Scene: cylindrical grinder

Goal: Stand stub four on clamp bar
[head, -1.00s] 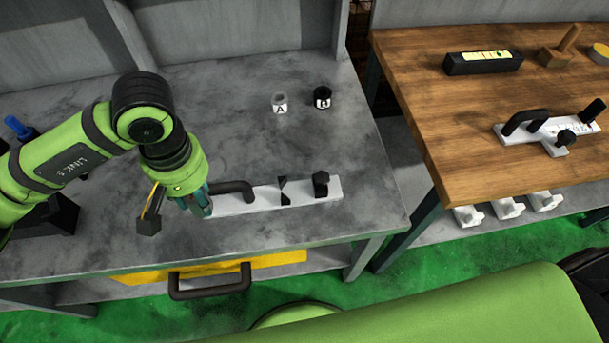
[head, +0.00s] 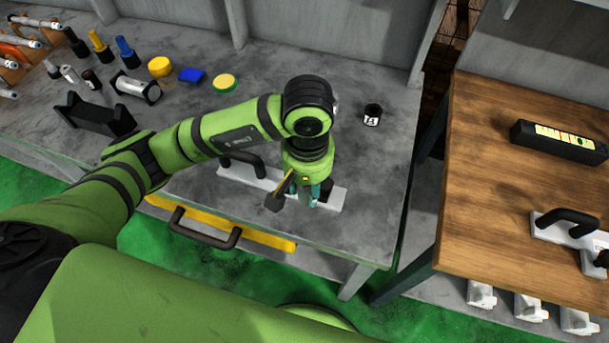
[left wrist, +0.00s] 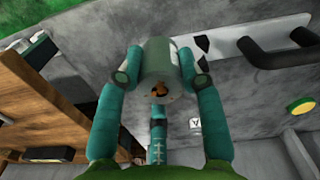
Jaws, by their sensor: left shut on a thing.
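My left gripper (head: 311,198) is over the right part of a white bar (head: 232,174) with a black arched handle (head: 243,162) on the grey bench; I take this for the clamp bar. In the left wrist view the teal fingers (left wrist: 165,80) are shut on a grey-green cylinder (left wrist: 158,68) with a brown mark on its end, likely stub four; no number is readable. Whether it touches the bar I cannot tell. The bar's black parts (head: 333,194) are partly hidden by the gripper. The handle also shows in the wrist view (left wrist: 262,50). My right gripper is not in view.
A small dark labelled cup (head: 372,115) stands behind the bar to the right. Yellow, blue and green items and a black cradle (head: 95,116) stand at the bench's left. A wooden table (head: 490,200) lies to the right across a gap.

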